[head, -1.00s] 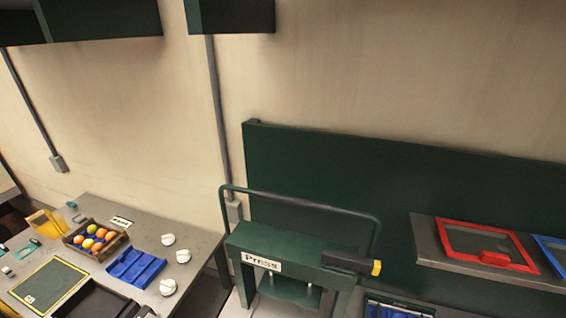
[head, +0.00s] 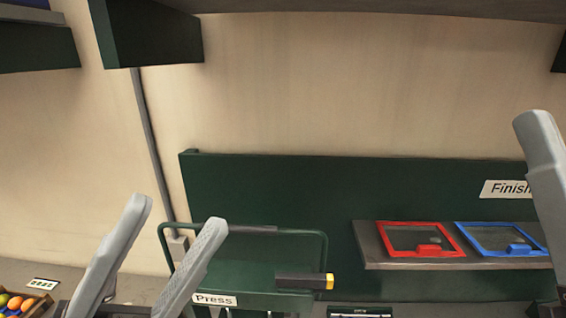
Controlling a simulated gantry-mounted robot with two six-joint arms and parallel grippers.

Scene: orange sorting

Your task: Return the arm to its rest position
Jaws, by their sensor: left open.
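My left gripper (head: 176,212) shows at the lower left in the head view, with its two grey fingers pointing up and spread apart. It is open, with nothing between the fingers. It stands in front of the left part of the green press (head: 255,300). One grey finger of my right gripper (head: 540,150) rises at the right edge. Its other finger is out of view, so its opening cannot be told.
A crate (head: 40,303) with oranges is partly visible at the lower left corner. A shelf (head: 365,250) carries a red-framed panel (head: 405,252) and a blue-framed panel (head: 475,243), below a "Finish" sign (head: 505,189). A green board (head: 300,180) stands behind.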

